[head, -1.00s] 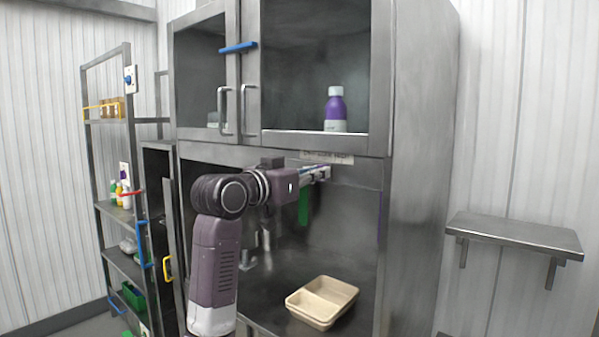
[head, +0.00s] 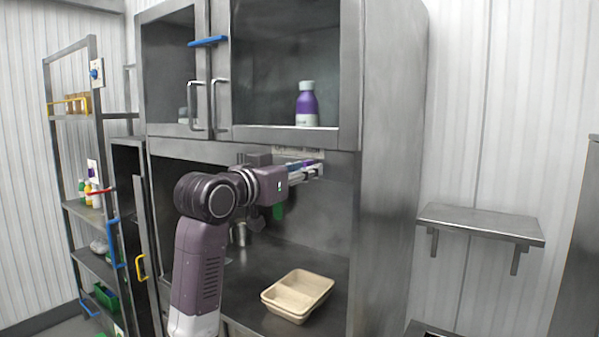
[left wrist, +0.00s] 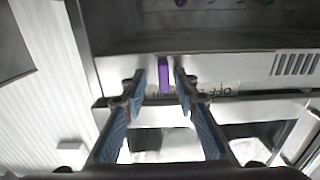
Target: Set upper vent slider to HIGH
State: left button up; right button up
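The purple slider knob (left wrist: 163,74) stands out from the metal strip under the upper cabinet. The slider's label (left wrist: 222,92) shows upside down in the left wrist view with OFF toward its right; the knob is near the opposite end, where the lettering is partly hidden by a finger. The label also shows in the head view (head: 297,150). My left gripper (head: 318,170) reaches under the cabinet front. Its two blue fingers stand on both sides of the knob, with a visible gap at each side. My right gripper is in neither view.
A tan divided tray (head: 298,294) lies on the metal counter below. A purple bottle (head: 306,104) stands behind the upper cabinet door. A wall shelf (head: 480,222) is at the right, and a storage rack (head: 105,165) is at the left.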

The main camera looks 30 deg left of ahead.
pick_arm(q)
jog(key=s, duration=1.2)
jog(key=shift+a, duration=0.4)
